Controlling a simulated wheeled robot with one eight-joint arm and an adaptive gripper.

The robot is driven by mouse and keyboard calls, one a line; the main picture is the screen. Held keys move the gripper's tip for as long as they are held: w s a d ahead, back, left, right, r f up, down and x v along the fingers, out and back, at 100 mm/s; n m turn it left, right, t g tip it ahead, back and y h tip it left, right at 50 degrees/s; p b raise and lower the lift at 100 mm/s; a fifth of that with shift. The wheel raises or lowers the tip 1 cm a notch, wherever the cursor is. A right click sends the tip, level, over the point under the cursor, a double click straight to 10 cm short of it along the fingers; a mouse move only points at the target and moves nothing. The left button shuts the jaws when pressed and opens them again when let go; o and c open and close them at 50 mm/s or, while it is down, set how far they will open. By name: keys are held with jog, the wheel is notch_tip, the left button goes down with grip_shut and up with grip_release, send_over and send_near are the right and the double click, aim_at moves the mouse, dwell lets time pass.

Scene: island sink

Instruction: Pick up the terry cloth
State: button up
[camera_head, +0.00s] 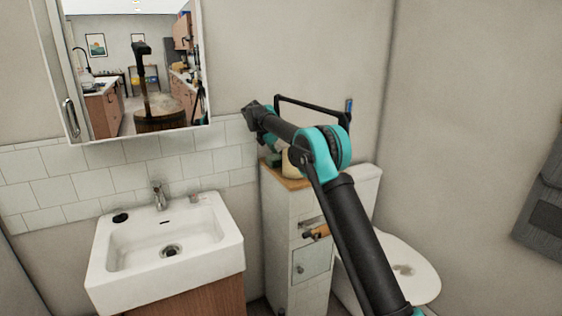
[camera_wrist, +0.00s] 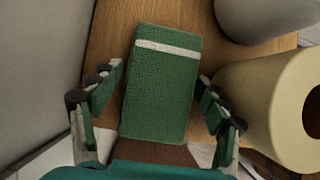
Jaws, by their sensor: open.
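The terry cloth (camera_wrist: 160,85) is a folded green block with a white stripe near its far end. It lies on the wooden top (camera_wrist: 112,35) of a narrow white cabinet. In the wrist view my gripper (camera_wrist: 158,80) is open, with one finger on each side of the cloth and a small gap on both sides. In the head view a small part of the cloth shows as green (camera_head: 273,160) below my wrist; my arm hides most of the cabinet top.
A cream paper roll (camera_wrist: 250,90) lies close to the right finger, with a grey rounded object (camera_wrist: 265,15) behind it. A wall stands close on the left. The sink (camera_head: 165,250), mirror cabinet (camera_head: 135,70) and toilet (camera_head: 400,265) surround the narrow cabinet (camera_head: 290,240).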

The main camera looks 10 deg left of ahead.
jog(key=shift+f, duration=0.1)
jog(key=shift+c, duration=0.5)
jog(key=c, duration=0.8)
